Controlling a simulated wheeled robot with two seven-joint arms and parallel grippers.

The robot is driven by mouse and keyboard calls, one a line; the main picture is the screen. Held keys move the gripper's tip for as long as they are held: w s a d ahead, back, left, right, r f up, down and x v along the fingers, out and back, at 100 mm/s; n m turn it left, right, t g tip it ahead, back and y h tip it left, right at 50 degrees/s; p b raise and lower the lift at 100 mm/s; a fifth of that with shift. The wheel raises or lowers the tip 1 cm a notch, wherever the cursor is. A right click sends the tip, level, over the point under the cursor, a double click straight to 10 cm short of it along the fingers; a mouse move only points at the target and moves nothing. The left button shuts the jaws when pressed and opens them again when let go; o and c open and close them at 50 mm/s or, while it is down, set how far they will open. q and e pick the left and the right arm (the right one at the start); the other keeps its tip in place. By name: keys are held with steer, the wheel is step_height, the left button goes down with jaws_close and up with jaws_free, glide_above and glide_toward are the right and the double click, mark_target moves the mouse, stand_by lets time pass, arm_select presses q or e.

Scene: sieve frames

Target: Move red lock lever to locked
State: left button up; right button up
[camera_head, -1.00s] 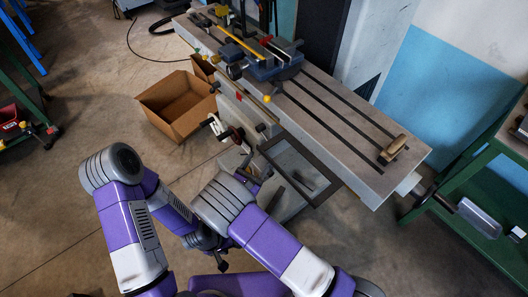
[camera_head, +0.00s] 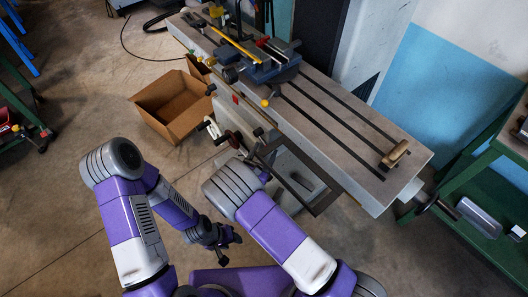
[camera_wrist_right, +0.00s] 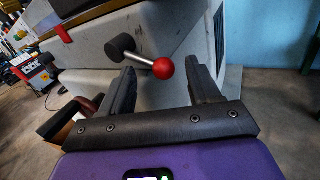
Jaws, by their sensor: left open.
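The lock lever shows in the right wrist view as a short metal rod with a red ball knob (camera_wrist_right: 163,68), coming from a dark round hub on the machine's grey side. My right gripper (camera_wrist_right: 161,74) is open, its two dark fingers to either side of the red knob in that view. Whether the knob lies fully between the fingertips or just beyond them, I cannot tell. In the head view I cannot make out the lever; my right arm covers part of that side. My left gripper (camera_head: 225,241) is open and empty, low over the floor, away from the machine.
The grey machine table (camera_head: 335,125) with long slots carries a blue vise (camera_head: 265,67) and a wooden-handled tool (camera_head: 396,153). A yellow knob (camera_head: 265,103) sticks out at its front side. An open cardboard box (camera_head: 172,103) stands left of it. The floor at left is largely clear.

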jaws_close()
steer(key=m+b, duration=0.1)
steer(key=f+m+b, duration=0.1)
steer(key=b, duration=0.1)
steer(key=f+t+h+b, duration=0.1)
steer(key=b, duration=0.1)
steer(key=shift+w+a+m, duration=0.25)
steer(key=shift+w+m, duration=0.15)
steer(key=shift+w+a+m+b, duration=0.1)
steer(key=shift+w+m+b, duration=0.1)
steer(key=shift+m+b, duration=0.35)
steer(key=shift+h, duration=0.3)
steer(key=shift+r, duration=0.15)
